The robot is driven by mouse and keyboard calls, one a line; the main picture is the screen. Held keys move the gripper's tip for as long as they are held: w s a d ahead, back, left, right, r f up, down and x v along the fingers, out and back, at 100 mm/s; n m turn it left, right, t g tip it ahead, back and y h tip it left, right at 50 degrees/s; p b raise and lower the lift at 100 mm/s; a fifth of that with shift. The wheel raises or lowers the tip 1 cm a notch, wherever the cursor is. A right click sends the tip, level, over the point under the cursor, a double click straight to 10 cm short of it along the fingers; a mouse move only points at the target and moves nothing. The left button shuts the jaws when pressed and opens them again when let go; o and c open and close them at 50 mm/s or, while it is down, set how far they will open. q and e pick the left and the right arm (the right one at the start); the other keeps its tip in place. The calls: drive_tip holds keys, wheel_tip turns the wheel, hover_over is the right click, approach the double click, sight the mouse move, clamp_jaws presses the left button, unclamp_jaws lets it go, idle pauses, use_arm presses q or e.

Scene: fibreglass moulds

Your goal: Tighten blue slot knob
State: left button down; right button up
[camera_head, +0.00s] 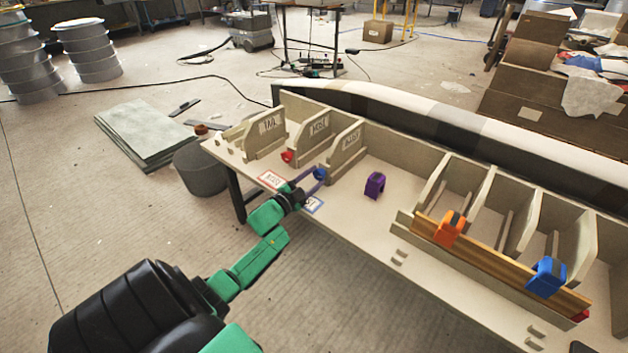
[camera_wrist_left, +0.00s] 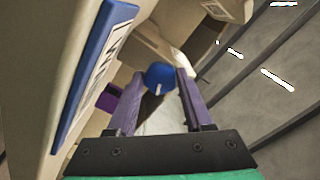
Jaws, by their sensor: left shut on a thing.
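The blue slot knob (camera_head: 320,173) sits at the front of the bench, near its left end, by a labelled upright panel. It also shows in the left wrist view (camera_wrist_left: 161,75) as a round blue knob with a pale line on its face. My left gripper (camera_head: 314,180) reaches it from the front left, its purple fingers on either side of the knob and shut on it. In the left wrist view the gripper (camera_wrist_left: 160,84) has the knob between its fingertips. My right gripper is not in view.
A red knob (camera_head: 288,156) sits close by to the left. A blue-edged label (camera_head: 312,205) and a red-edged label (camera_head: 271,181) lie near the gripper. A purple clamp (camera_head: 375,185), an orange clamp (camera_head: 450,228) and a blue clamp (camera_head: 546,277) stand farther right along the bench.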

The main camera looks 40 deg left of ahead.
use_arm(q)
drive_tip(key=shift+f+m, duration=0.2)
drive_tip(key=shift+m, duration=0.6)
drive_tip(key=shift+m+b, duration=0.4)
drive_tip(key=shift+m, duration=0.6)
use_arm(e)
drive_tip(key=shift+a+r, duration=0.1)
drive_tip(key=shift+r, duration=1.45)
use_arm(q)
drive_tip(key=shift+c, duration=1.5)
unclamp_jaws()
drive_tip(key=shift+r, duration=0.1)
drive_tip(key=shift+s+r, duration=0.1)
drive_tip(key=shift+s, duration=0.05)
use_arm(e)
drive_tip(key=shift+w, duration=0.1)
